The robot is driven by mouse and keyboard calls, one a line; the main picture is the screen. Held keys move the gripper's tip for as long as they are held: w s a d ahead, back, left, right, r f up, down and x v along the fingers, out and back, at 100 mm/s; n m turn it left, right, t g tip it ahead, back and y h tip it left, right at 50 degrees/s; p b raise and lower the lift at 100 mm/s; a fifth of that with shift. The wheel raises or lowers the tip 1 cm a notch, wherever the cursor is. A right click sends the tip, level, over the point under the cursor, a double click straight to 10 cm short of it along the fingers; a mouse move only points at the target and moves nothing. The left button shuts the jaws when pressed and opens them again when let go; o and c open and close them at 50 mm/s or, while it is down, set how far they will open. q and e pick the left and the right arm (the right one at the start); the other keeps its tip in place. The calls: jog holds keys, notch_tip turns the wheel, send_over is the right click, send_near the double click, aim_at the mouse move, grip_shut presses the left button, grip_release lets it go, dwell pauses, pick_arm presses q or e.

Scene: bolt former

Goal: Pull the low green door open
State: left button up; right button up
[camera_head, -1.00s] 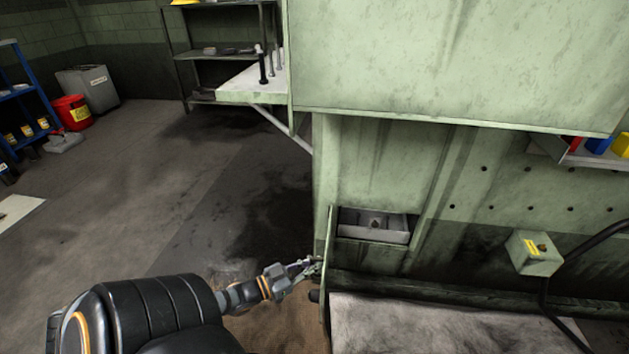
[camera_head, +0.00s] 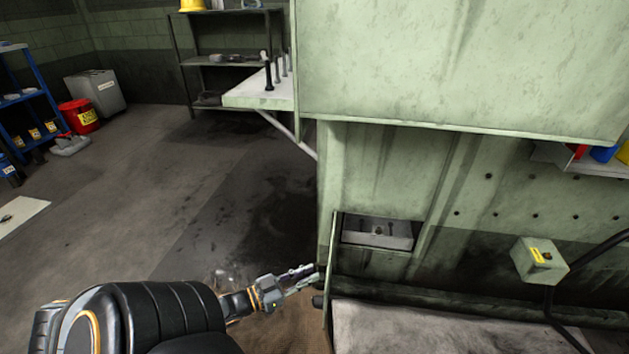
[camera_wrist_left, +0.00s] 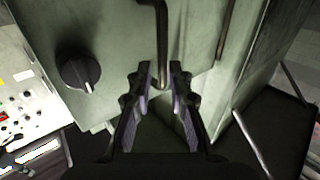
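The low green door (camera_head: 331,262) stands swung open, seen nearly edge-on at the left of a recess in the green machine. The recess shows a grey box-like part (camera_head: 378,233) inside. My left gripper (camera_head: 308,275) is at the outer face of the door. In the left wrist view the door's green face (camera_wrist_left: 115,35) carries a dark bar handle (camera_wrist_left: 162,40) and a black knob (camera_wrist_left: 78,72). The fingers of my left gripper (camera_wrist_left: 160,75) are apart, with the handle's lower end between their tips and gaps at its sides. My right gripper is out of view.
A small green box with a yellow label (camera_head: 540,261) and a black cable are on the right. A pale slab (camera_head: 420,328) lies below the recess. A shelf with bolts (camera_head: 258,90) juts out above. Open floor (camera_head: 190,190) lies to the left.

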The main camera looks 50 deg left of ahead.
pick_arm(q)
jog(key=v, duration=0.4)
jog(key=shift+s, duration=0.4)
